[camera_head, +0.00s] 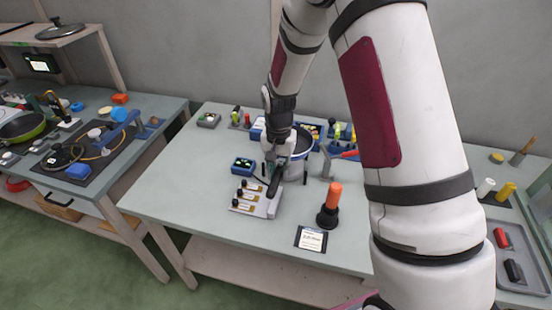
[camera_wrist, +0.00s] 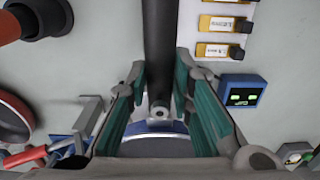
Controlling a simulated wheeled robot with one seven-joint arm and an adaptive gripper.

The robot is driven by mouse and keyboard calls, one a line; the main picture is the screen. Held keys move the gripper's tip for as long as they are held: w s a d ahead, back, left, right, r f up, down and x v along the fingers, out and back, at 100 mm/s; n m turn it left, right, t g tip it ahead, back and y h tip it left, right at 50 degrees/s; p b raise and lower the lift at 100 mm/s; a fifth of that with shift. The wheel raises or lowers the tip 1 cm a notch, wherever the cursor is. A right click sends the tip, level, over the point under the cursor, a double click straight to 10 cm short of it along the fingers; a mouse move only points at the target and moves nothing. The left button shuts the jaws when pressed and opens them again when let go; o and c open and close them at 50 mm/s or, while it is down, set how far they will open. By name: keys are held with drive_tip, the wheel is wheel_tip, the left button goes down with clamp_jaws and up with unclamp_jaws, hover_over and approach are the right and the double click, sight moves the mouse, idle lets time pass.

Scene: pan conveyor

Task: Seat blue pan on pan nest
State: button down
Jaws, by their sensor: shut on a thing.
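The blue pan (camera_head: 304,143) shows partly behind my gripper in the head view, with its dark handle (camera_head: 273,184) pointing toward the front of the table. In the wrist view, the pan's blue rim (camera_wrist: 155,128) is low in the middle, and its handle (camera_wrist: 159,45) runs up the picture between my fingers. My gripper (camera_head: 282,172) is shut on this handle; its green-padded fingers also show in the wrist view (camera_wrist: 161,88). My wrist hides much of the pan. I cannot make out the pan nest, nor what is beneath the pan.
A block with several labelled yellow parts (camera_head: 246,203) and a small blue display box (camera_head: 243,164) stand close to the handle. An orange cylinder on a black base (camera_head: 328,206) stands to the right. A label card (camera_head: 311,239) lies at the front. The table's left front is clear.

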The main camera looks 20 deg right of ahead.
sight(278, 192)
drive_tip(key=shift+w+f+b, duration=0.2)
drive_tip(key=shift+f+b, duration=0.2)
drive_tip(key=shift+f, duration=0.5)
drive_tip(key=shift+s+f+b, duration=0.1)
drive_tip(key=shift+f+b, duration=0.4)
drive_tip(key=shift+f, duration=1.1)
drive_tip(key=shift+f+b, duration=0.3)
drive_tip(key=shift+f, duration=0.6)
drive_tip(key=c, duration=1.3)
unclamp_jaws()
drive_tip(key=shift+r, duration=0.1)
